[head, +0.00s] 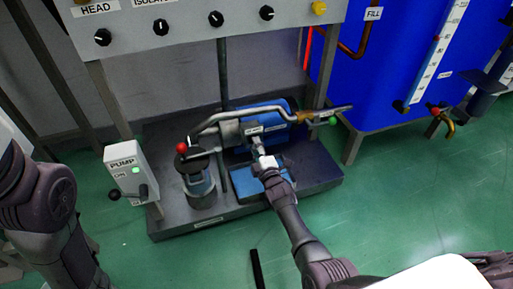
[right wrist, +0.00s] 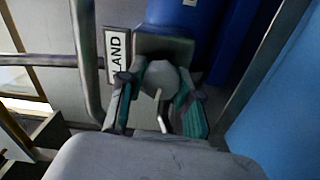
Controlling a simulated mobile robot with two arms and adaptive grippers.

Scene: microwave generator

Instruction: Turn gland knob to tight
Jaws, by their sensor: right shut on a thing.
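The gland knob (right wrist: 165,77) is a grey faceted knob in the right wrist view, below the end of a blue cylinder. A white label (right wrist: 115,56) reading "LAND", partly cut off, is beside it. My right gripper (right wrist: 160,95) has one green-padded finger on each side of the knob and is shut on it. In the head view, my right gripper (head: 259,150) reaches in from below to the front of the blue pump (head: 272,110) and mostly hides the knob. Only links of my left arm show at the left; its gripper is out of view.
A pipe (head: 213,119) with a red-tipped lever (head: 182,148) runs left of the pump. A PUMP switch box (head: 126,165) with a green light stands further left. A blue tank (head: 395,60) is at right, and a knob panel (head: 205,22) hangs above.

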